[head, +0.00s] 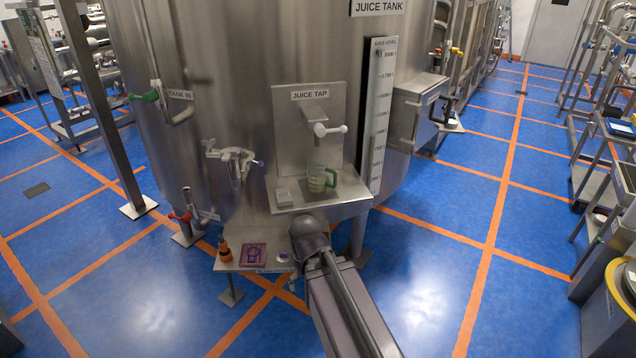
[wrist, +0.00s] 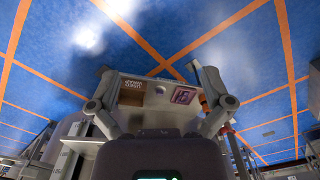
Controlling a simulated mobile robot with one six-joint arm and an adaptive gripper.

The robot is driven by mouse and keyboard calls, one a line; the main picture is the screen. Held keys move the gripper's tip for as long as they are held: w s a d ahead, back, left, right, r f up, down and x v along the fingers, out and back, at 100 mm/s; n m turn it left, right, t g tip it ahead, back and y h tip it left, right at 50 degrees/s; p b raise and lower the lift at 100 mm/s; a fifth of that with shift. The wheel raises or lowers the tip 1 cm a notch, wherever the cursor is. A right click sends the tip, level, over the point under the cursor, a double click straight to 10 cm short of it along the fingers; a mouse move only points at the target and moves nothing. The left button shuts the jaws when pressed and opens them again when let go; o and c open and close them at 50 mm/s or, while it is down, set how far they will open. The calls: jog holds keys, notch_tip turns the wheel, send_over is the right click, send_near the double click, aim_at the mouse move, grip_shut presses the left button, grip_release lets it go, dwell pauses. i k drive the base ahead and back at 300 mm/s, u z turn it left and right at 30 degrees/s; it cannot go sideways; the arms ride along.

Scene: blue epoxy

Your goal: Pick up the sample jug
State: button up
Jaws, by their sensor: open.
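My arm reaches up from the bottom of the head view and ends just below and in front of that shelf.
A lower shelf (head: 238,268) holds an orange-and-black item (head: 224,251), a purple pad (head: 253,254) and a small white round item (head: 283,257). The juice tank (head: 240,70) stands behind.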

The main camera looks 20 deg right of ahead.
aim_at(317, 169)
jog(key=z, duration=4.25)
jog(key=i, duration=0.1)
jog(key=u, duration=2.3)
jog(key=i, duration=1.05)
jog(key=u, duration=0.1)
